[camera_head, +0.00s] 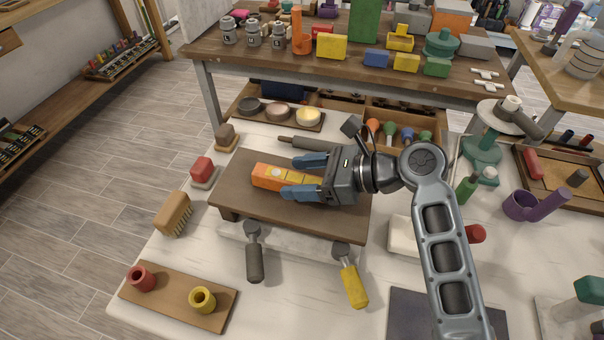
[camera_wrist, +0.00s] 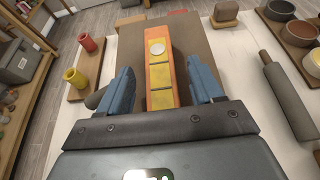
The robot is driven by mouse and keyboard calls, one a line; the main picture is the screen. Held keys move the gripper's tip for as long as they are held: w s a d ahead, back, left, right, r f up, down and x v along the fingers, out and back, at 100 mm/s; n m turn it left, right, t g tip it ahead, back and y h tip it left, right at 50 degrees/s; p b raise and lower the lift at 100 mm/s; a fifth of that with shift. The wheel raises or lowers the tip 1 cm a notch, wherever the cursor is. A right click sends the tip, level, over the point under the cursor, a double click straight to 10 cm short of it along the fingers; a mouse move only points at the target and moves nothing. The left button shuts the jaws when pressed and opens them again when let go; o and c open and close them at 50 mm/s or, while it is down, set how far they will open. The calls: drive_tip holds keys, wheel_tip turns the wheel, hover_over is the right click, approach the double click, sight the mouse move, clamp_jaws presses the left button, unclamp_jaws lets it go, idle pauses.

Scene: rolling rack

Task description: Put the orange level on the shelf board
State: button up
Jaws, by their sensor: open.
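The orange level (camera_head: 266,173), a long orange block with yellow panels and a pale round spot, lies on the brown shelf board (camera_head: 236,200). It also shows in the wrist view (camera_wrist: 160,62), running lengthwise between my fingers, over the board (camera_wrist: 205,48). My gripper (camera_head: 289,176) is open, with one blue finger on each side of the level. In the wrist view a gap shows between the level and each finger. The level's near end is hidden under my gripper body. Whether the level touches the board along its whole length I cannot tell.
The raised board stands on a pale table. Two tools with grey and yellow handles (camera_head: 352,284) hang or lean at its front edge. A brush (camera_head: 173,213), a red block (camera_head: 202,169) and a rack with red and yellow cups (camera_head: 203,299) are to the left. A grey rolling pin (camera_wrist: 287,95) lies beside the board.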

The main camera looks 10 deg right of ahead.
drive_tip(key=v, duration=1.1)
drive_tip(key=shift+d+r, duration=0.15)
drive_tip(key=shift+s+d+r, duration=0.1)
drive_tip(key=shift+s+d, duration=0.1)
drive_tip(key=shift+d, duration=0.05)
